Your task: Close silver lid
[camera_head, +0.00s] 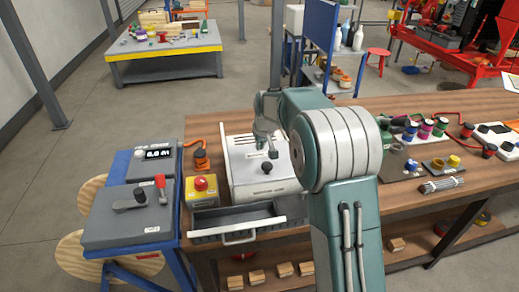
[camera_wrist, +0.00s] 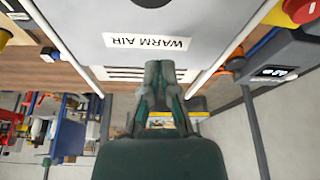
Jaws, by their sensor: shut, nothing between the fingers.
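A silver-white box-like unit (camera_head: 247,172) stands on the wooden bench, with a black knob on its front part and slots along one side. I cannot tell clearly which panel is its lid or how far that is open. In the wrist view a pale grey panel (camera_wrist: 200,22) carries an upside-down "WARM AIR" label, with slots beyond it and a pale bar along each side. My gripper (camera_head: 271,153) is over the unit, behind the black knob as seen from the head. It also shows in the wrist view (camera_wrist: 165,66), shut and empty, in front of the slots. Contact cannot be told.
An open dark drawer or tray (camera_head: 218,219) with a pale handle juts out in front of the unit. A yellow box with a red button (camera_head: 201,187) and a grey lever panel (camera_head: 125,217) stand left. Connectors and cables (camera_head: 440,127) cover the bench's right.

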